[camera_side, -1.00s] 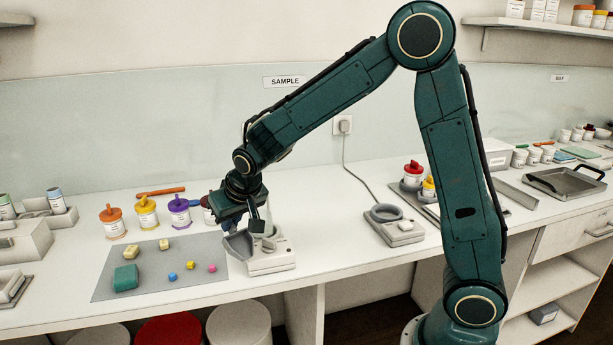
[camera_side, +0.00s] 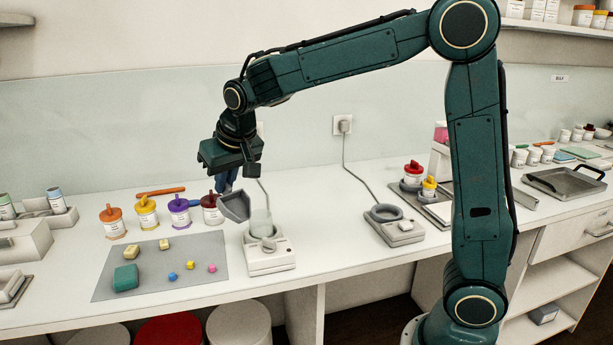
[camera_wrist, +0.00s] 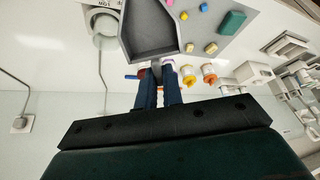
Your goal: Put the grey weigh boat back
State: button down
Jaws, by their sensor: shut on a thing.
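The grey weigh boat (camera_side: 236,207) is a shallow scoop-shaped tray with raised walls. My gripper (camera_side: 226,188) is shut on one end of it and holds it in the air, tilted in the side view. In the wrist view, the blue fingers of my gripper (camera_wrist: 158,78) reach to the near edge of the weigh boat (camera_wrist: 152,48), and its inside looks empty. The fingertips are partly hidden by the hand in the side view.
Several jars with coloured lids, such as the purple-lidded jar (camera_side: 179,211), stand behind the grey mat (camera_side: 205,250). A teal block (camera_side: 126,277) and small coloured pieces lie on the mat. A second device with a ring (camera_side: 385,214) stands right. The counter between the devices is clear.

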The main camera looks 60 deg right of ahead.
notch_tip(320, 180, up, 5)
jog(key=shift+d+r, duration=0.15)
jog(key=s+d+f+m+g, duration=0.1)
jog(key=s+d+m+g, duration=0.35)
jog(key=d, duration=0.85)
jog(key=m+y, duration=0.1)
jog(key=y, duration=0.1)
send_over(337, 240)
notch_tip(337, 240, down, 3)
jog(key=shift+g, duration=0.35)
notch_tip(337, 240, down, 17)
jog(key=shift+f, duration=2.15)
